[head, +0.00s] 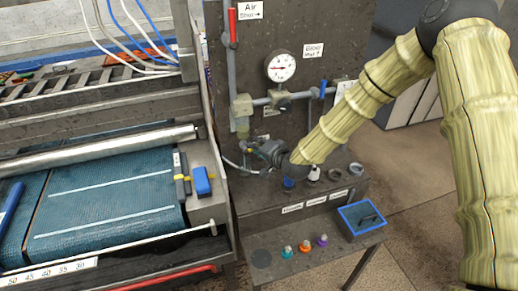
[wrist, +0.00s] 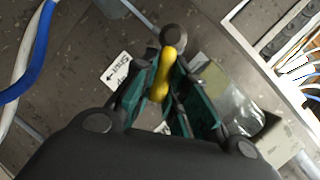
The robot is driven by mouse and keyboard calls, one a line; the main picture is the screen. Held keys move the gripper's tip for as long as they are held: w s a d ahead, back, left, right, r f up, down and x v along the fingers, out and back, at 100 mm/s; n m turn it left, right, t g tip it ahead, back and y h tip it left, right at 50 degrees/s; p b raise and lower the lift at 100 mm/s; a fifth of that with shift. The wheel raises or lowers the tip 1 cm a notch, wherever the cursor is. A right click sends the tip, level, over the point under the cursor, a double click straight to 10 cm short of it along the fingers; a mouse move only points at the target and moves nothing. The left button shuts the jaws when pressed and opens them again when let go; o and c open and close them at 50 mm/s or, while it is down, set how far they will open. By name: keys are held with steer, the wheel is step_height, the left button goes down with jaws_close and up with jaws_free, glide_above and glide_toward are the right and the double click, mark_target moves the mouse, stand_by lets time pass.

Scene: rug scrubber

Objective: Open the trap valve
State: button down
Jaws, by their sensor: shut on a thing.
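A yellow valve lever (wrist: 163,75), which appears to be the trap valve's handle, sits between the green finger pads of my gripper (wrist: 172,92) in the wrist view. A dark round knob or pipe end (wrist: 174,37) lies at the lever's far end. My gripper is shut on the lever. In the head view my gripper (head: 258,152) is low against the dark panel, just below and right of the clear trap bowl (head: 242,130). The gripper and wrist hide most of the lever and valve there. A clear bowl (wrist: 238,112) also shows right of the fingers in the wrist view.
A pressure gauge (head: 281,67), a red lever (head: 233,27) and a blue lever (head: 323,88) are on the panel (head: 240,60) above. A shelf with bottles stands below right. The blue conveyor bed (head: 110,190) is at left, with a blue-handled tool (head: 202,181) at its edge.

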steer(key=shift+s+a+r+n+h+b, duration=0.1)
steer(key=shift+a+r+n+h+b, duration=0.2)
steer(key=shift+n, duration=0.4)
steer(key=shift+d+h, duration=0.1)
steer(key=shift+h, duration=0.2)
steer(key=c, duration=1.4)
jaws_free()
steer(key=shift+c, duration=0.2)
steer(key=shift+r, duration=0.1)
steer(key=v, duration=0.8)
